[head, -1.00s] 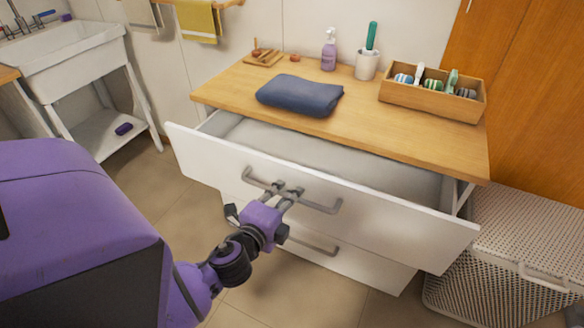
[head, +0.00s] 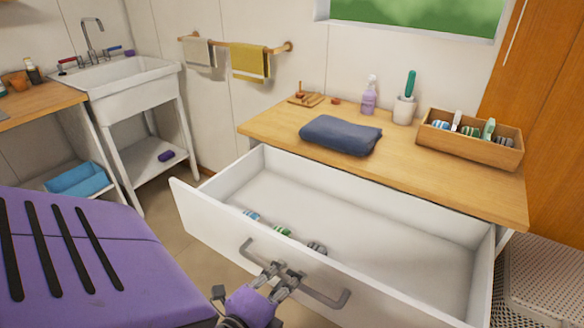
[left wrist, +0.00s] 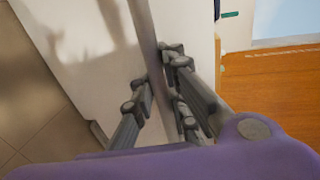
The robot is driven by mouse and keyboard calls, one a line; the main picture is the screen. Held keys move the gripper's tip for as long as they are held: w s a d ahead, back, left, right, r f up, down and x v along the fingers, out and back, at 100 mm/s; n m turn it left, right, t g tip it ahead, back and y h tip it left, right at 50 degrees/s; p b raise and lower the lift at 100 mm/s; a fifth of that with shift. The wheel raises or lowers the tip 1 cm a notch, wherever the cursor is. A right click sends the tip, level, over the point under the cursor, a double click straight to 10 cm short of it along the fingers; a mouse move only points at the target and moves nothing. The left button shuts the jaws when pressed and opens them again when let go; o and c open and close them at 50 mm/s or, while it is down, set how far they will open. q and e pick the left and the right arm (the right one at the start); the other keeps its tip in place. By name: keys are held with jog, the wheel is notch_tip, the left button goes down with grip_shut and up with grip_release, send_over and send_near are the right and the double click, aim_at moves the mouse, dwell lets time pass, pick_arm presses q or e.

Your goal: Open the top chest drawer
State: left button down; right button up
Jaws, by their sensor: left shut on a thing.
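The top chest drawer (head: 375,222) is pulled well out from under the wooden chest top (head: 440,180) in the head view. Its white front (head: 215,222) carries a grey bar handle (head: 325,298). My left gripper (head: 281,272) is shut on the handle near its middle. In the left wrist view the fingers (left wrist: 157,88) sit on both sides of the handle bar (left wrist: 147,35). Several small striped rolled items, such as the green one (head: 282,231), lie in the drawer near its front. My right gripper is not in view.
On the chest top are a folded blue towel (head: 341,135), a purple spray bottle (head: 369,96), a brush holder (head: 404,108) and a wooden box (head: 470,141). A wicker hamper (head: 550,285) stands at the right. A sink (head: 130,85) is at the left.

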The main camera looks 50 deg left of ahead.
pick_arm(q)
jog(key=shift+r, duration=0.1)
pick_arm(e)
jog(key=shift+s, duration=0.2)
pick_arm(q)
jog(key=c, duration=1.8)
grip_release()
jog(key=shift+o, duration=0.2)
jog(key=shift+s, duration=0.15)
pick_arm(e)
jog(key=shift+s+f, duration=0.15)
pick_arm(q)
jog(key=v, duration=0.7)
jog(key=shift+s, duration=0.15)
